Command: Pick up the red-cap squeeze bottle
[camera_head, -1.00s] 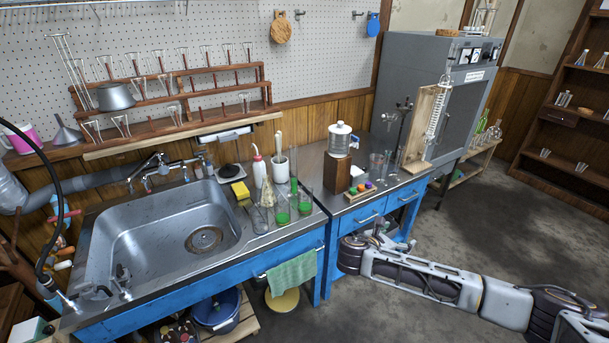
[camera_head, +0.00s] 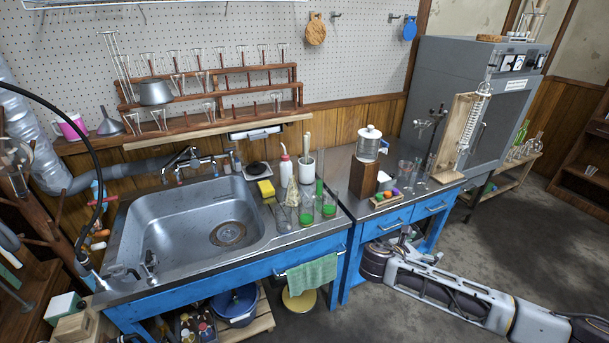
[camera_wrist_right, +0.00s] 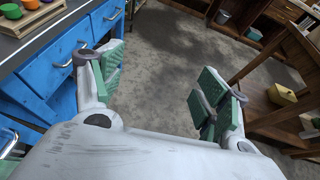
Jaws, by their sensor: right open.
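The squeeze bottle (camera_head: 286,170) is white with a red cap and thin nozzle. It stands upright on the counter right of the sink, behind the glass flasks and between the yellow sponge and a white pot. My right gripper (camera_head: 410,243) is low in front of the blue drawers, to the right of the bottle and well apart from it. In the right wrist view its green-padded fingers (camera_wrist_right: 160,75) are spread, with only floor between them. The bottle is not in the wrist view. My left gripper is not in view.
Flasks and beakers with green liquid (camera_head: 306,213) stand in front of the bottle. The yellow sponge (camera_head: 266,189) lies to its left and a white pot (camera_head: 306,163) with pestle stands to its right. The sink (camera_head: 190,225) is further left. A wooden rack (camera_head: 215,98) hangs behind.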

